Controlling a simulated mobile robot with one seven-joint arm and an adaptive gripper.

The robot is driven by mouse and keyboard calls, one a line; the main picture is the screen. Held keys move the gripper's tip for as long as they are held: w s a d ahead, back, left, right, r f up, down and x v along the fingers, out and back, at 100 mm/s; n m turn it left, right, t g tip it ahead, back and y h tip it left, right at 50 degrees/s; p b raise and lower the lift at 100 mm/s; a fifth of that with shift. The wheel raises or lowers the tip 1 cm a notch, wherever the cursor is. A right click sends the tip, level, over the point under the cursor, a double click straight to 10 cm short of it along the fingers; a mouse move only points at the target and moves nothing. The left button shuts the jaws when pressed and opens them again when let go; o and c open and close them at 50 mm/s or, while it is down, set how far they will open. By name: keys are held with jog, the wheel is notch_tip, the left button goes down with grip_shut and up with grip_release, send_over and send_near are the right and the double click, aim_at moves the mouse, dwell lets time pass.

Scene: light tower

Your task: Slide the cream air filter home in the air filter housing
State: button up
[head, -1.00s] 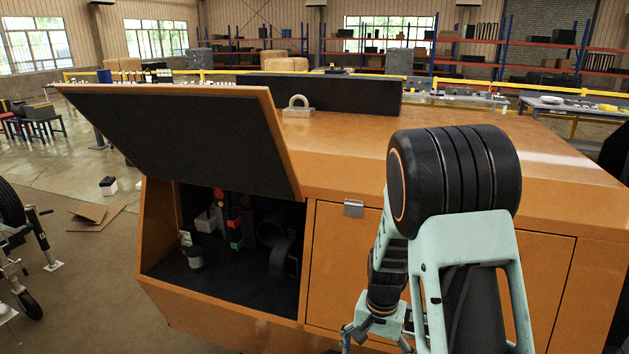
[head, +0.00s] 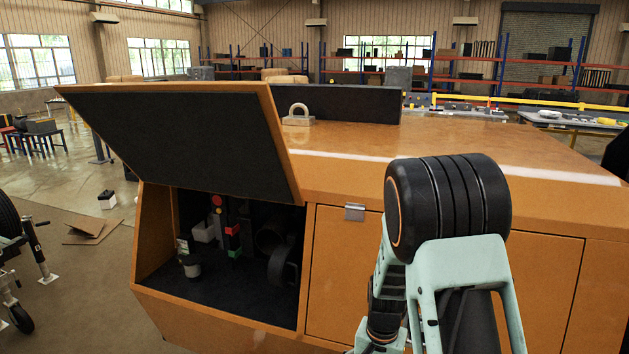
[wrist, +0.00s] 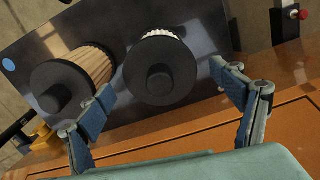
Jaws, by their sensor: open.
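In the wrist view a filter (wrist: 160,75) with a round black end cap and pale cream pleats at its far end lies between my fingers. A second filter (wrist: 75,72) with a black cap and tan pleats is beside it on the left. Both are on a dark panel (wrist: 215,30). My gripper (wrist: 162,82) is open, one finger either side of the cream filter's cap; I cannot tell whether they touch it. In the head view my gripper is below the picture. A dark round opening (head: 268,238) in the open compartment may be the air filter housing; shadow hides its inside.
The orange cabinet (head: 340,265) has a raised hood (head: 180,135) over the compartment. A small cup-like part (head: 190,266) stands on the compartment floor. In the wrist view a yellow part (wrist: 37,142) is at left and a red-tipped post (wrist: 297,15) at upper right.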

dwell(0.7)
grip_shut()
jog(key=shift+r+p, duration=1.95)
jog(key=shift+r, duration=1.1)
